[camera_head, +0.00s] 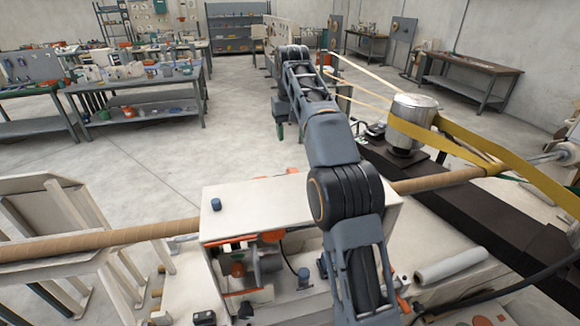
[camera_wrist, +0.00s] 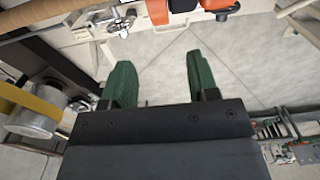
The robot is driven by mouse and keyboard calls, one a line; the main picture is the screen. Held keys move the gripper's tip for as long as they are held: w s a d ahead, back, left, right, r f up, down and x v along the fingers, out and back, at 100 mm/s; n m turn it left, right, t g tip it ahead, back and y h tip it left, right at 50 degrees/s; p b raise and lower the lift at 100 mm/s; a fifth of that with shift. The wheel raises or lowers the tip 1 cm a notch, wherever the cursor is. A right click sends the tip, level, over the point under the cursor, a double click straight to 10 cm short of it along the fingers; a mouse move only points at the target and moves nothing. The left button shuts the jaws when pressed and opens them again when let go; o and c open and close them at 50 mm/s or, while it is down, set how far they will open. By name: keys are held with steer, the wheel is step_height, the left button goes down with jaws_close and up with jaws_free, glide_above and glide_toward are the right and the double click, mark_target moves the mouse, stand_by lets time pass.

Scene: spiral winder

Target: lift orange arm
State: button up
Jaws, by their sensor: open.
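I cannot tell which is the orange arm. My gripper (camera_wrist: 160,62) has two green fingers set wide apart, with only floor showing between them. It is open, empty and apart from the orange parts. In the head view, my arm reaches forward over the white machine (camera_head: 260,204), hiding part of it. Small orange parts (camera_head: 272,237) show inside its near opening.
A long brown tube (camera_head: 100,240) crosses the machine. A silver cylinder (camera_head: 415,108) with a yellow belt (camera_head: 455,150) stands at the right; the cylinder also shows in the wrist view (camera_wrist: 35,120). Workbenches (camera_head: 140,90) stand at the back left. The floor beyond the machine is clear.

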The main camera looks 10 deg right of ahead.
step_height(320, 180, down, 11)
steer(key=shift+r+b, duration=0.1)
steer(key=shift+b, duration=0.95)
steer(key=shift+d, duration=0.1)
jaws_close()
